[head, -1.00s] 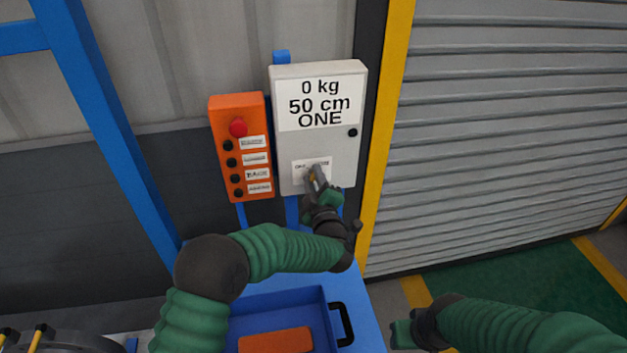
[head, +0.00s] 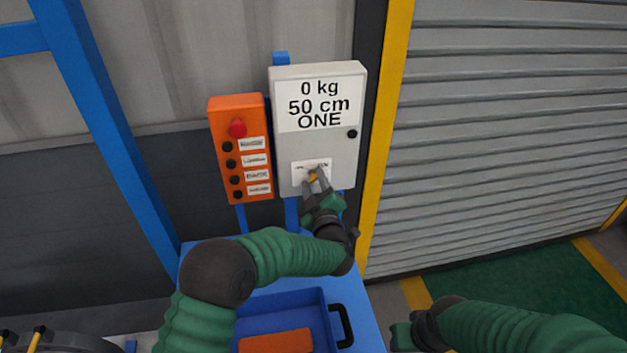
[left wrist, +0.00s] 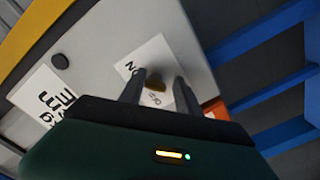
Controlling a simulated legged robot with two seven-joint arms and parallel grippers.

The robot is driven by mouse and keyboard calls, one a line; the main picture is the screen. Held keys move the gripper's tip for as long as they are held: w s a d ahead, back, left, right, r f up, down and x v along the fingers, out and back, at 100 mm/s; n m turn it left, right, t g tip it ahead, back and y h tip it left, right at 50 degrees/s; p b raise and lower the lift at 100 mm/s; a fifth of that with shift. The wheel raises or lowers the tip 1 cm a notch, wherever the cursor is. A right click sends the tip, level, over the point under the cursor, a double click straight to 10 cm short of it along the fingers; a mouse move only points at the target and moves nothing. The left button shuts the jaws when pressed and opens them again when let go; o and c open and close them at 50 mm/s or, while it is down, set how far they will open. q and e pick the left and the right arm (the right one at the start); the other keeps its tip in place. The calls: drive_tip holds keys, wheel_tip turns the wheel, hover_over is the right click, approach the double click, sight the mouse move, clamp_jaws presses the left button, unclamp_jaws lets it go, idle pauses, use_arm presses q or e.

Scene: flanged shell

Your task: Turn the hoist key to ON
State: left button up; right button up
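The hoist key (head: 312,177) is a small brass-coloured piece low on the light grey control box (head: 342,150), on a white label. In the left wrist view the key (left wrist: 155,86) sits between my left gripper's (left wrist: 158,88) two dark fingers, with visible gaps beside it. In the head view my left gripper (head: 315,183) is open, its fingers spread around the key. The label's ON and OFF words are too small for me to tell the key's exact setting. My right gripper (head: 401,336) is low at right, away from the box; its fingers are unclear.
An orange button panel (head: 241,148) with a red knob (head: 237,128) stands just left of the box. A blue tray (head: 280,299) with an orange piece (head: 275,341) lies below. A yellow post (head: 384,130) and a grey shutter (head: 500,130) are at right.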

use_arm(q)
drive_tip(key=shift+o, duration=1.1)
drive_tip(key=shift+r, duration=0.2)
drive_tip(key=shift+s+r, duration=0.1)
drive_tip(key=s+d+b, duration=0.3)
drive_tip(key=s, duration=1.3)
drive_tip(key=shift+d+b, duration=0.2)
drive_tip(key=shift+b, duration=0.15)
